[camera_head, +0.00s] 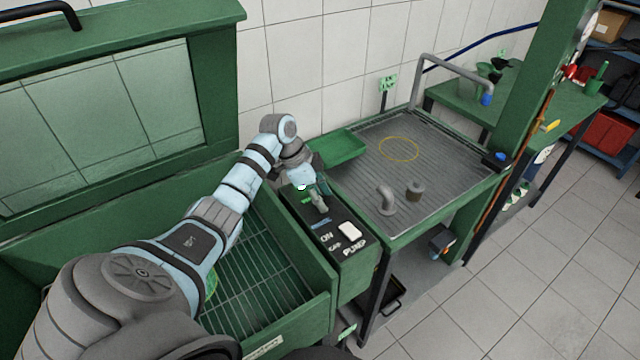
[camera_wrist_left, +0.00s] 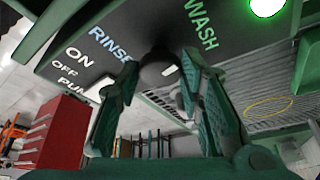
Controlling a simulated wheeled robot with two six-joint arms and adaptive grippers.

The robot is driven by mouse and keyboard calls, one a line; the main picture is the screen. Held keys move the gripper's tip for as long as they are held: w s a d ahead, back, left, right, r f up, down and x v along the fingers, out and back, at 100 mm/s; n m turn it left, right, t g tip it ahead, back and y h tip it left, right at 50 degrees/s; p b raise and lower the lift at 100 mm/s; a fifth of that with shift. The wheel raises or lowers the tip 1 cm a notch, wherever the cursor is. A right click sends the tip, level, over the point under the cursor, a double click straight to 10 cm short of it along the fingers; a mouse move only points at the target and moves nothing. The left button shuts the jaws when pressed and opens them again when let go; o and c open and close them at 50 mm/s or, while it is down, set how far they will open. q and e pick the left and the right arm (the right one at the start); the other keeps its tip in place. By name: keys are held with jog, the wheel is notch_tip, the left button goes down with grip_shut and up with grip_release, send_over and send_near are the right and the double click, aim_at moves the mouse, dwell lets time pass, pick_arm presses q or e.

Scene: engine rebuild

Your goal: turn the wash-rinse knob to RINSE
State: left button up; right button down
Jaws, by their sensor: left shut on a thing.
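The dark wash-rinse knob (camera_wrist_left: 160,72) stands on the black control panel (camera_head: 305,222), between the white-blue RINSE label (camera_wrist_left: 110,43) and the green WASH label (camera_wrist_left: 201,24). My left gripper (camera_head: 319,199) reaches down onto the panel. In the left wrist view its two green fingers (camera_wrist_left: 160,95) are shut on the knob, one on each side. A bright green lamp (camera_wrist_left: 267,5) is lit beyond WASH. The knob's pointer is not clear, so I cannot tell its setting. My right gripper is not in view.
A white pump switch (camera_head: 350,231) with ON, OFF and PUMP labels is on the same panel. The open green washer basin (camera_head: 262,262) lies left, under its raised lid (camera_head: 215,75). A draining table with a bent pipe (camera_head: 386,201) and small cylinder (camera_head: 415,191) lies right.

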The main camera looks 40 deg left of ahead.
pick_arm(q)
jog(key=n+p, duration=0.2)
jog(key=p, duration=0.1)
jog(key=shift+s+d+r+n+t+y, duration=0.2)
jog(key=shift+n+t+y, duration=0.1)
jog(key=shift+n+y, duration=0.1)
jog(key=shift+f+n+y+p, duration=0.25)
jog(key=shift+n+p, duration=0.35)
jog(key=shift+n, duration=0.3)
jog(key=n+y, duration=0.1)
jog(key=n, duration=0.1)
jog(key=shift+d+n+t, duration=0.1)
jog(key=shift+n+t, duration=0.2)
jog(key=shift+n, duration=0.1)
jog(key=n+y, duration=0.1)
jog(key=n, duration=0.1)
jog(key=n+y, duration=0.1)
jog(key=n, duration=0.1)
jog(key=shift+d, duration=0.2)
jog(key=n+y, duration=0.1)
jog(key=n, duration=0.3)
jog(key=shift+w+d, duration=0.1)
jog(key=shift+d+n+g+y, duration=0.1)
jog(key=shift+n+g+y, duration=0.25)
jog(key=shift+n, duration=0.65)
jog(key=shift+n+g+y, duration=0.25)
jog(key=shift+n+y, duration=0.05)
jog(key=shift+n, duration=0.7)
jog(key=shift+w, duration=0.1)
jog(key=o, duration=1.1)
